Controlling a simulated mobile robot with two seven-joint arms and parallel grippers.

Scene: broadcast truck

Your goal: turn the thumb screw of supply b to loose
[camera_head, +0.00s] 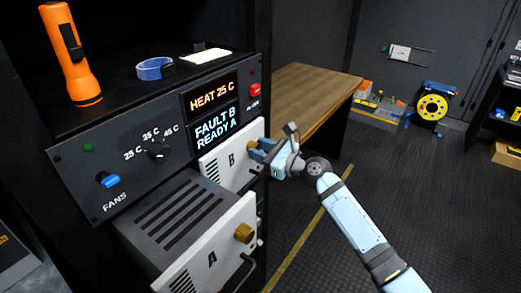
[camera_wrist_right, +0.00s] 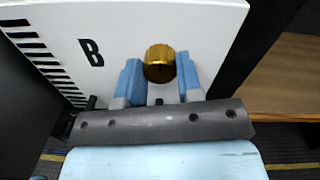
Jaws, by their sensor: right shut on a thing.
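Supply B (camera_head: 217,163) is a white-faced unit marked B, seated in the rack under the display. Its brass thumb screw (camera_wrist_right: 159,62) is on the right part of the face. My right gripper (camera_head: 257,147) is shut on this thumb screw, with one blue finger on each side of it in the right wrist view. In the head view the gripper and its fingers hide part of the screw. A dark mark shows on the knob's rim, but I cannot tell from it whether the screw is tight or loose. My left gripper is not in view.
Supply A (camera_head: 203,258) sticks out of the rack below, with its own brass screw (camera_head: 243,233) and a dark handle. The control panel (camera_head: 131,160) is above; its display reads FAULT B, READY A. A wooden table (camera_head: 310,88) stands behind my right gripper.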

